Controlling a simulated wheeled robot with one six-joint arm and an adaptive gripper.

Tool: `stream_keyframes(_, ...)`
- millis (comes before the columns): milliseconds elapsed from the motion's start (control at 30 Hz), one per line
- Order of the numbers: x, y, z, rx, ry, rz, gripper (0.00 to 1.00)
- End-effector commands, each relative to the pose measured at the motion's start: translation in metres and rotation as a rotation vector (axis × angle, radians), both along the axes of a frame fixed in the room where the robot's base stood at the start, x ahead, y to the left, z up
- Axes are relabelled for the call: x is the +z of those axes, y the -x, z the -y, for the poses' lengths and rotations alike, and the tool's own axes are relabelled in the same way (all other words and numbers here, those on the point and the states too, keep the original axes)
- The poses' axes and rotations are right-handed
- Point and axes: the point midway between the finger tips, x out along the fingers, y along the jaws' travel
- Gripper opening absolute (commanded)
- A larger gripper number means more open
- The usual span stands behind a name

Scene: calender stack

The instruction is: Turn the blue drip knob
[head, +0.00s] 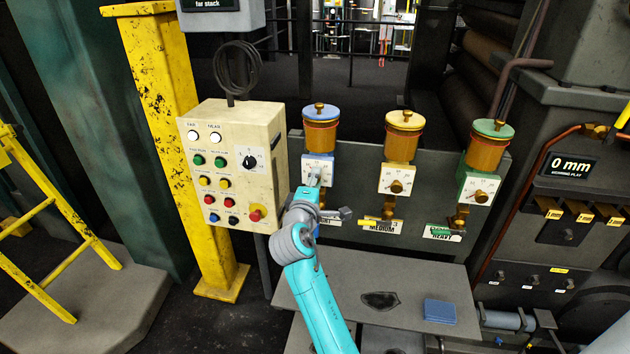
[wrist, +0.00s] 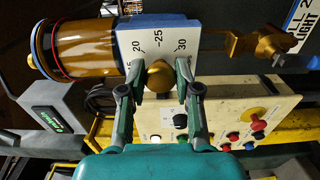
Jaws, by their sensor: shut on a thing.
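The blue-lidded oiler (head: 320,135) is the leftmost of three amber oilers in the head view. Its white, blue-edged dial plate (head: 318,166) is partly hidden by my gripper (head: 315,183). In the wrist view the dial (wrist: 150,40) shows the numbers 20, 25 and 30, with a brass knob (wrist: 159,75) at its edge. My gripper (wrist: 157,70) has one finger on each side of this knob and is shut on it.
A yellow-lidded oiler (head: 403,135) and a green-lidded oiler (head: 487,150) stand to the right. A push-button control box (head: 262,185) is close on the left. A grey shelf (head: 340,280) below carries a blue block (head: 440,311) and a dark stain.

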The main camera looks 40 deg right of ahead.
Motion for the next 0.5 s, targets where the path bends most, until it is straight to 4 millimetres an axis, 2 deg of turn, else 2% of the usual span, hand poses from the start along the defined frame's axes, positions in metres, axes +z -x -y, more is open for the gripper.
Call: stream_keyframes(500, -0.0028, 0.0001, 0.0001, -0.002, -0.302, 0.384, 0.0)
